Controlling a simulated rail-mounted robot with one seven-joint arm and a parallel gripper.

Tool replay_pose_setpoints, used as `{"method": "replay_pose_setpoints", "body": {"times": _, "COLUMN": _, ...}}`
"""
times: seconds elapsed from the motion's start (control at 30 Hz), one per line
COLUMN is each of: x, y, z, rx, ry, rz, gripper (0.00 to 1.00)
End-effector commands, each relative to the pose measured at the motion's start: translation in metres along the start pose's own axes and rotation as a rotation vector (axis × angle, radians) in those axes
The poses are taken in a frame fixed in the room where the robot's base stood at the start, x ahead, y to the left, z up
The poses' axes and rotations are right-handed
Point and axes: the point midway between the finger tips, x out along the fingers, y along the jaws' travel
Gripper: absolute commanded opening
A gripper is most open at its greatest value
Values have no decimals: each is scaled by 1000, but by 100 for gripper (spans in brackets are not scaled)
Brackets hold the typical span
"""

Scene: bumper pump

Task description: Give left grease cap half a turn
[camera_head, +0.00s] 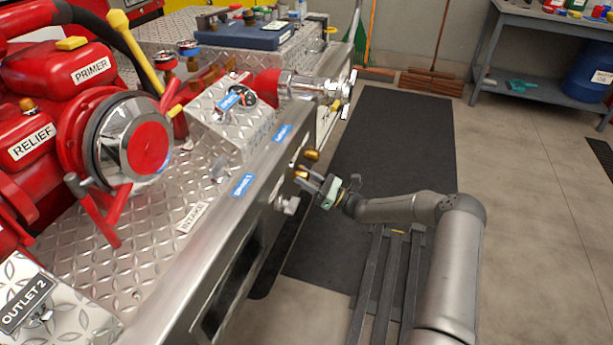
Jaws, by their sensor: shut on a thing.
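Two brass grease caps show on the bumper's front face. The nearer one, which sits further left in the picture, is the left grease cap (300,174). The farther brass cap (312,155) is just beyond it, clear of the fingers. My gripper (305,179) reaches in from the right, with its fingers shut on the left grease cap. The fingers partly hide this cap, and any mark of its turn is too small to read.
A silver knob (287,205) sticks out of the bumper (215,250) close to my gripper on the near side. A chrome outlet fitting (305,86) projects beyond the caps. Red pump parts (85,130) stand at left. A dark mat (390,130) lies on open floor.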

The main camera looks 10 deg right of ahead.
Motion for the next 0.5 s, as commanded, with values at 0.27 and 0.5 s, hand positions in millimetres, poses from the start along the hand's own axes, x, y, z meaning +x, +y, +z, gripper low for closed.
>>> {"method": "replay_pose_setpoints", "body": {"times": 0.27, "x": 0, "y": 0, "z": 0, "rx": 33, "ry": -1, "rz": -14, "gripper": 15}}
{"method": "replay_pose_setpoints", "body": {"times": 0.5, "x": 0, "y": 0, "z": 0, "rx": 33, "ry": -1, "rz": -14, "gripper": 15}}
